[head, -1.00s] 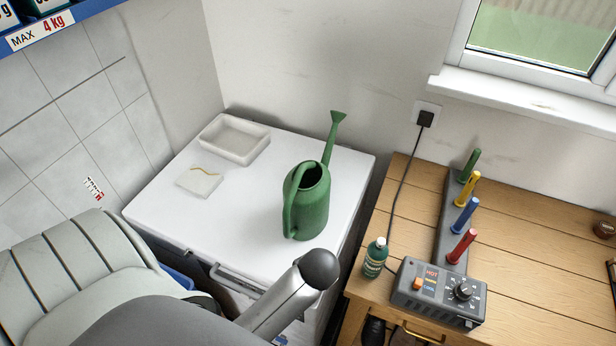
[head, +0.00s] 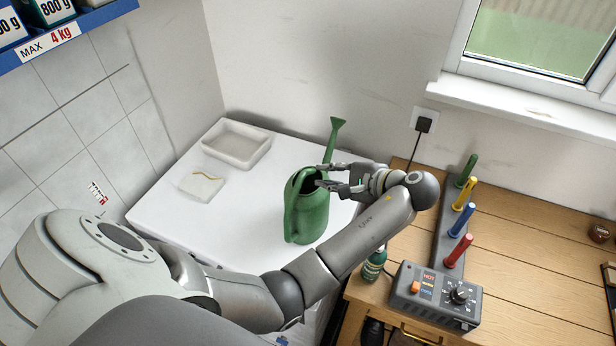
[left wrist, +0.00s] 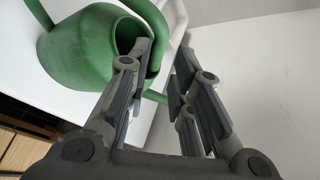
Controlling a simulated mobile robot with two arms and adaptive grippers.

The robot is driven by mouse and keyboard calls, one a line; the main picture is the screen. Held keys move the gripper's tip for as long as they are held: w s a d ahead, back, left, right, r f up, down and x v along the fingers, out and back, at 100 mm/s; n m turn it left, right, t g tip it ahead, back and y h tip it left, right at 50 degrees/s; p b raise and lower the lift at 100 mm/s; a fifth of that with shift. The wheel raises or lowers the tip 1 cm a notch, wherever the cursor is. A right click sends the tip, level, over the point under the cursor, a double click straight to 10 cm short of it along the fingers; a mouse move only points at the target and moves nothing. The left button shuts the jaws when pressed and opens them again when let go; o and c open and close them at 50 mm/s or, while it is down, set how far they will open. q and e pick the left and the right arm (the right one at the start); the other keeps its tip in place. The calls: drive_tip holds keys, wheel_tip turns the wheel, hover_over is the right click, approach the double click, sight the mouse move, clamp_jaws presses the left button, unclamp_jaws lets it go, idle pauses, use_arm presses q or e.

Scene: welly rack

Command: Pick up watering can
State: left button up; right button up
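The green watering can (head: 305,218) stands upright on the white lid of a chest-like unit, with its spout pointing up towards the back wall. In the left wrist view the can (left wrist: 85,45) is at the upper left, with its dark opening showing. My left gripper (head: 322,175) reaches in from the right, at the can's top beside the base of the spout. Its two fingers are apart, and nothing is clearly clamped between them (left wrist: 165,62). In the left wrist view one finger overlaps the can's opening; I cannot tell whether it touches the rim. My right gripper is not in view.
A wooden bench (head: 540,250) at right holds a grey control box (head: 435,297), coloured pegs and a green bottle (head: 374,262).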

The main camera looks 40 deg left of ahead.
sight(310, 173)
use_arm(q)
drive_tip(key=b+x, duration=0.3)
drive_tip(key=x, duration=0.3)
drive_tip(key=shift+f+b, duration=0.25)
drive_tip(key=shift+b, duration=0.05)
drive_tip(key=shift+a, duration=0.2)
drive_tip(key=shift+r, duration=0.15)
drive_tip(key=shift+d, duration=0.15)
clamp_jaws()
